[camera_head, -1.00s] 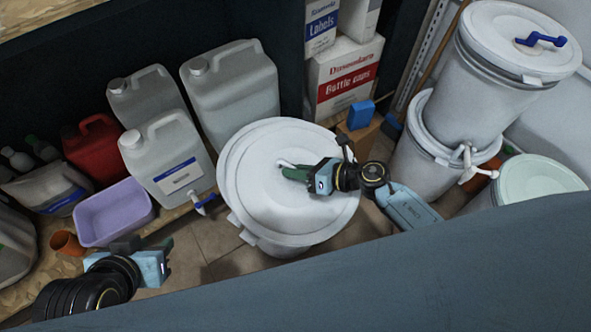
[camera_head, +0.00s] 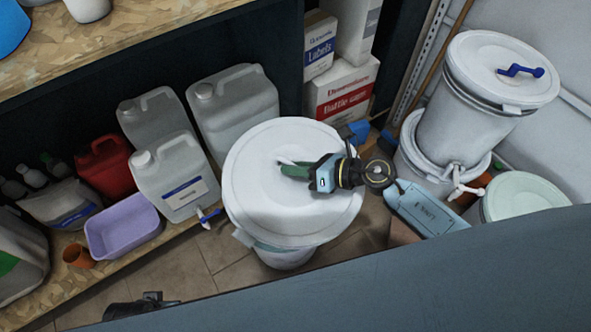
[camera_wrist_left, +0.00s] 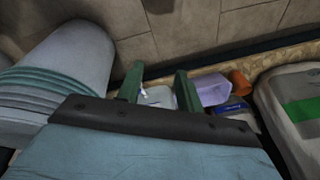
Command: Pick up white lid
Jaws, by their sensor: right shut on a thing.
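The white lid (camera_head: 252,190) is a broad round disc above the middle white drum (camera_head: 287,259). My right gripper (camera_head: 290,170) is shut on the lid's small handle, which the fingers mostly hide. The lid looks raised off the drum, with a teal band of the drum's upper part showing below its front edge. My left gripper is almost wholly cut off at the bottom of the head view. In the left wrist view its green fingers (camera_wrist_left: 158,88) are apart with nothing between them.
A drum stack with a blue-handled lid (camera_head: 500,68) and a pale green lid (camera_head: 522,190) stand at right. Jugs (camera_head: 178,172), a purple tub (camera_head: 123,228) and an orange cup (camera_head: 79,256) line the low shelf at left. Cartons (camera_head: 343,90) stand behind.

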